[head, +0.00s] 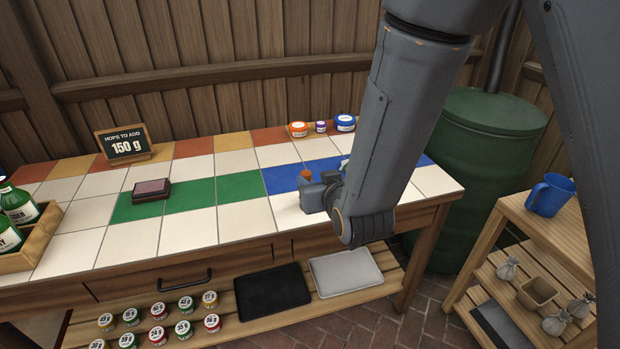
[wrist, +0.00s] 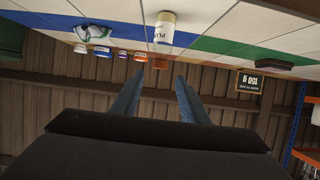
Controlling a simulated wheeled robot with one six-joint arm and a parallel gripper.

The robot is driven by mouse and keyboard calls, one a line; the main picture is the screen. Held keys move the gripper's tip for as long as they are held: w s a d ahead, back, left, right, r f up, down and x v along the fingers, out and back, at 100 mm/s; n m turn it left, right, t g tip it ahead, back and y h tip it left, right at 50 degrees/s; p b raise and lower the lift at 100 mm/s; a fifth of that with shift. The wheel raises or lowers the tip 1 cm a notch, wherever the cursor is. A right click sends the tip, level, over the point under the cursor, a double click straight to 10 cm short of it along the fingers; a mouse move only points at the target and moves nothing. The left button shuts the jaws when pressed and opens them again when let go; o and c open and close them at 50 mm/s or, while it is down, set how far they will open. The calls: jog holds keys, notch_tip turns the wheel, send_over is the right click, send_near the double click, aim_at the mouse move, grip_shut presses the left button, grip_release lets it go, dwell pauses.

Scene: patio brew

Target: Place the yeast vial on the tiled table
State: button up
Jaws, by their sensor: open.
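A white, labelled vial with an orange cap (wrist: 165,30) stands on the tiled table (head: 240,218). It appears inverted in the wrist view, and its label is only partly readable, so I cannot confirm it is the yeast vial. In the head view only its orange cap (head: 305,173) shows clearly; my gripper hides the body. My gripper (wrist: 160,80) is open and empty, low over the table, its two fingers pointing towards the vial. The vial stands beyond the fingertips, apart from them as far as I can see.
Small jars (head: 298,129) stand along the table's back edge. A white, blue and green item (wrist: 93,33) lies near the vial. A hops sign (head: 127,145) and dark red box (head: 151,190) are left. A side stand with a blue mug (head: 549,195) is right. White tiles in front are clear.

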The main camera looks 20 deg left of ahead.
jog(key=shift+v, duration=1.8)
jog(key=s+d+f+m+g+h, duration=0.1)
jog(key=d+f+m+g+h, duration=0.15)
jog(key=d, duration=0.65)
jog(key=d+f+m+g+h, duration=0.1)
jog(key=d+g+h, duration=0.15)
jog(key=d, duration=0.65)
jog(key=s+d+r+m+g+h, duration=0.1)
jog(key=s+d+g, duration=0.5)
jog(key=s+d, duration=0.8)
jog(key=shift+s+m+h, duration=0.3)
jog(key=shift+m+h, duration=0.3)
jog(key=shift+m, duration=0.35)
